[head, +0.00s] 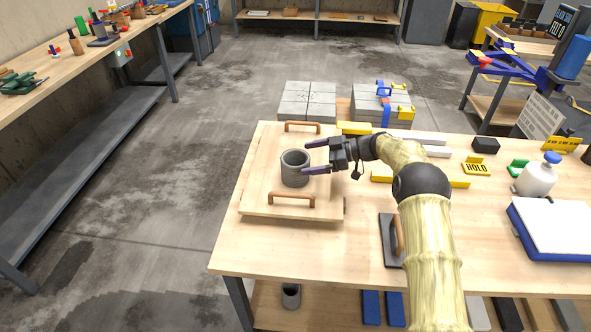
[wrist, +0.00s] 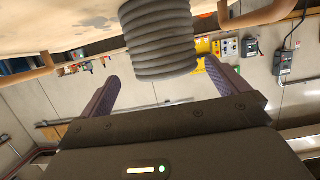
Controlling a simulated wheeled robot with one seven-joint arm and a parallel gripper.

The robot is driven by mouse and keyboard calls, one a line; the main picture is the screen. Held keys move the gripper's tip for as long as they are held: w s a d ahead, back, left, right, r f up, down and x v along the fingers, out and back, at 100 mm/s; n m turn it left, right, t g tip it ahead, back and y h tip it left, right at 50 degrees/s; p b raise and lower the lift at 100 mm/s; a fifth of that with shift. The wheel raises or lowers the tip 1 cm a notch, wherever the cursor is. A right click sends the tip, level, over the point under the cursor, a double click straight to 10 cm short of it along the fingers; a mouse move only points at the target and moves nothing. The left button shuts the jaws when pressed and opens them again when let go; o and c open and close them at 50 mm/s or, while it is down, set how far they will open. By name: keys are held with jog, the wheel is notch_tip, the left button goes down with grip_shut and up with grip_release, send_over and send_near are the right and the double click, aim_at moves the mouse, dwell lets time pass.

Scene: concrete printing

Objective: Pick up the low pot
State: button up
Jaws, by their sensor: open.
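A short grey ribbed pot (head: 294,176) stands upright on a wooden board with two handles (head: 258,196), on the table's left part. My gripper (head: 318,157) is open and comes at the pot from the right, its dark fingers spread apart and pointing left. In the wrist view the ribbed pot (wrist: 158,38) shows between the lines of the two fingers (wrist: 164,85), near their tips. I cannot tell whether either finger touches it. Another grey pot (head: 291,296) stands on the shelf under the table, partly hidden by the tabletop.
The board's brown handles (head: 291,200) stand at its near and far edges. A dark trowel (head: 390,240) lies right of the board. The table's near left is clear.

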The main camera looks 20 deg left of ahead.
aim_at(295, 160)
jog(key=shift+s+p+x, duration=0.15)
jog(key=shift+p+x, duration=0.1)
jog(key=shift+x, duration=1.05)
jog(key=shift+s+p+x, duration=0.15)
jog(key=shift+p+x, duration=0.1)
jog(key=shift+x, duration=1.05)
jog(key=shift+r, duration=0.2)
jog(key=c, duration=1.4)
